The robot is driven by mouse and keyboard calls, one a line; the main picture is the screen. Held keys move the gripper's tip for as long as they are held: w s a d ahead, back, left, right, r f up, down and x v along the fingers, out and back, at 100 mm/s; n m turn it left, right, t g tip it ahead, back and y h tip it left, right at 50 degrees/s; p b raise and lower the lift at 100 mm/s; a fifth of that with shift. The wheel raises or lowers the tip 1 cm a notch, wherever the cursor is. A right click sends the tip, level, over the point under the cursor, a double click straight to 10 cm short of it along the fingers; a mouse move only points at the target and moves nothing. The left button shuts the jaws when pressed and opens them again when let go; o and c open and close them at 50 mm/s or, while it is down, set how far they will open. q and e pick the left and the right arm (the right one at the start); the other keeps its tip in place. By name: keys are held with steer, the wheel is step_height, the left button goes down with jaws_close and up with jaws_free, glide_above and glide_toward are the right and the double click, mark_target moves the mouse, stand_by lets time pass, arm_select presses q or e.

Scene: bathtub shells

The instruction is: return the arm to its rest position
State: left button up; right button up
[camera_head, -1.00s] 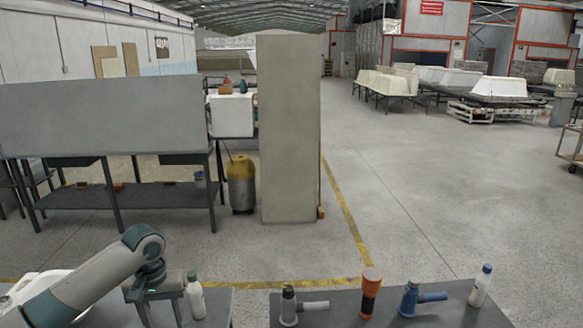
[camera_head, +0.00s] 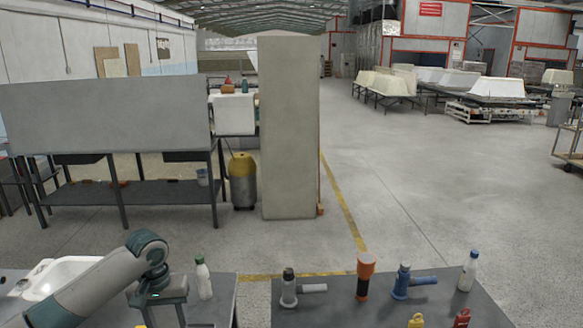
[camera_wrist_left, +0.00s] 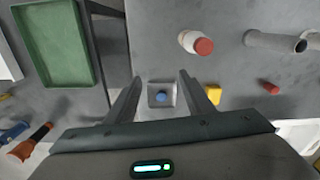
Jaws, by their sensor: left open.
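My left arm (camera_head: 110,275) comes in from the lower left, bent, over the left table. Its left gripper (camera_head: 160,316) points down, its fingers spread apart with nothing between them in the head view. In the left wrist view, the open left gripper (camera_wrist_left: 160,78) has two separated fingers. A small grey square piece with a blue round top (camera_wrist_left: 161,97) shows in the gap between them, apart from both fingers. My right arm and gripper are in neither view.
A green-capped bottle (camera_head: 203,278) stands just right of the left gripper. A white basin (camera_head: 65,275) is behind the arm. The right table (camera_head: 335,312) holds an orange-and-black flashlight (camera_head: 364,276), a blue tool (camera_head: 402,281) and a blue-capped bottle (camera_head: 468,272). A green tray (camera_wrist_left: 55,45) shows in the wrist view.

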arm_select(q)
steer(key=s+d+f+m+t+h, duration=0.25)
steer(key=s+d+f+m, duration=0.25)
steer(key=s+d+f, duration=1.2)
steer(key=s+a+y, duration=0.1)
steer(key=s+a, duration=0.2)
steer(key=s, duration=0.4)
steer(key=s+a+r+n+y, duration=0.1)
steer(key=s+a, duration=0.2)
steer(key=s, duration=0.4)
steer(key=s+a+y, duration=0.1)
steer(key=s+a, duration=0.3)
steer(key=s, duration=0.2)
step_height(320, 180, down, 34)
steer(key=s+b, duration=0.1)
steer(key=b, duration=0.5)
steer(key=s+a+f+g+b, duration=0.1)
steer(key=s+f+b, duration=0.2)
steer(key=s+f, duration=0.6)
steer(key=s+a+f+b, duration=0.1)
steer(key=s+f+b, duration=0.2)
steer(key=s+f, duration=0.6)
step_height(320, 180, down, 6)
steer(key=shift+s+a+r+g, duration=0.1)
steer(key=shift+s+a+g, duration=0.15)
steer(key=shift+a+g, duration=0.1)
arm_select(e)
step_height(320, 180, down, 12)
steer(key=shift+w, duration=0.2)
